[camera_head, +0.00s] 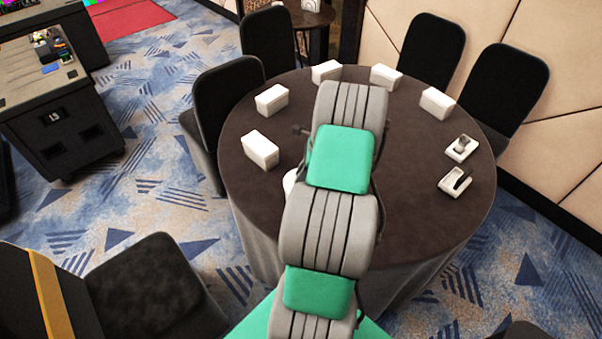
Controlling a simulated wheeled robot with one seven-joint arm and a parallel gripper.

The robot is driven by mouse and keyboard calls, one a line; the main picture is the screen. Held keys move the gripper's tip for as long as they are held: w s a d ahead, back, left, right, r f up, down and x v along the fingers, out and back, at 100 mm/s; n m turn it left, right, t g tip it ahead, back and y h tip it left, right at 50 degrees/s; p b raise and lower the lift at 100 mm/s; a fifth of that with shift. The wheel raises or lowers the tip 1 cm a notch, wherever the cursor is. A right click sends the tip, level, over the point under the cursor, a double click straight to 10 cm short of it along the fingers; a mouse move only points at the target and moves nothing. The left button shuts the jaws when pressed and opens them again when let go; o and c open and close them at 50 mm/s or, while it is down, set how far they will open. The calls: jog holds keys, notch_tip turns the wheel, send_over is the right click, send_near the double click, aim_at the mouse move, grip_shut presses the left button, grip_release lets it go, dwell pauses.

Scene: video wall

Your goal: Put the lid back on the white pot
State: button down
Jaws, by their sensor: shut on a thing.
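My grey and green arm reaches over the round dark table (420,205) and covers its middle. My gripper is hidden behind the arm, so I cannot see its fingers or anything in them. A small white rounded edge (290,182) shows at the left side of my arm. It may be part of the white pot, but most of it is hidden. I cannot make out the lid. Small dark parts stick out beside the arm's upper section, and I cannot tell what they belong to.
Several white boxes, including a left one (261,150) and a right one (437,103), stand around the table's far edge. Two white trays (461,148) (455,182) with small dark items lie at the right. Black chairs (430,52) surround the table. The right tabletop is partly clear.

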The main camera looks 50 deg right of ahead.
dwell(0.3)
jog(key=c, duration=1.1)
grip_release()
jog(key=shift+c, duration=0.2)
jog(key=shift+o, duration=0.4)
jog(key=o, duration=0.4)
jog(key=shift+r, duration=0.1)
jog(key=shift+r+p, duration=1.65)
jog(key=shift+r, duration=1.75)
